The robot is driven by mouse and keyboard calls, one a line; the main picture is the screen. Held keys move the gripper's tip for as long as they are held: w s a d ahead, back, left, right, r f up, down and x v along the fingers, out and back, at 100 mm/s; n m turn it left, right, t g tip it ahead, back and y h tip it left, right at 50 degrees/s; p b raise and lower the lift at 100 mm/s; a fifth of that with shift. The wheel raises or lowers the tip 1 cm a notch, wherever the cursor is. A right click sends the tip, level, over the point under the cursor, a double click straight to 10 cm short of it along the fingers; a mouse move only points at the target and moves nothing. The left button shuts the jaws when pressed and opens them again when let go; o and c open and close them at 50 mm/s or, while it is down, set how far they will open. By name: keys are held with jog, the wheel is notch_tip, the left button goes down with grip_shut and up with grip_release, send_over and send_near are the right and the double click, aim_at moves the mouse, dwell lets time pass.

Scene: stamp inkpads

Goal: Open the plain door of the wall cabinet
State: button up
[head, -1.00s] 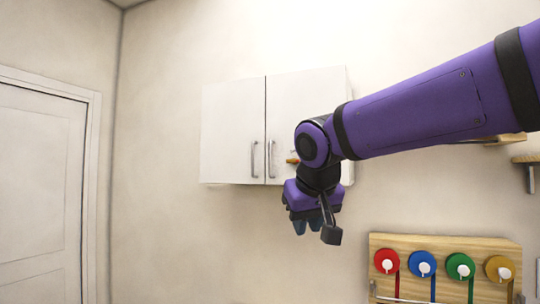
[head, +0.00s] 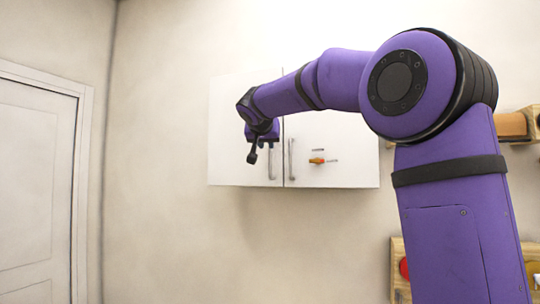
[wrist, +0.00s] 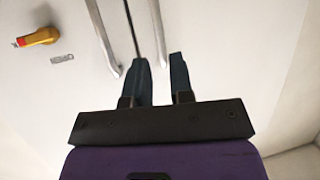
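The white wall cabinet has two doors, both looking closed. The left door, in the head view, is the plain door (head: 228,125) and has an upright bar handle (head: 271,162). The right door (head: 345,140) has its own handle (head: 291,158) and a red-and-yellow piece (head: 317,160). My gripper (head: 260,140) is in front of the plain door by its handle, partly covering it. In the wrist view my gripper (wrist: 162,72) is open, its fingers apart. The plain door's handle (wrist: 157,35) runs down toward the gap between them; contact cannot be told.
The other handle (wrist: 100,38) lies just left of the fingers in the wrist view, across the door seam. Wooden wall fixtures (head: 518,125) and a board (head: 399,280) are at the right, partly behind my arm. A room door (head: 35,190) is at the left.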

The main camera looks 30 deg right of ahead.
aim_at(270, 153)
jog(key=x, duration=0.8)
jog(key=shift+c, duration=0.4)
grip_shut()
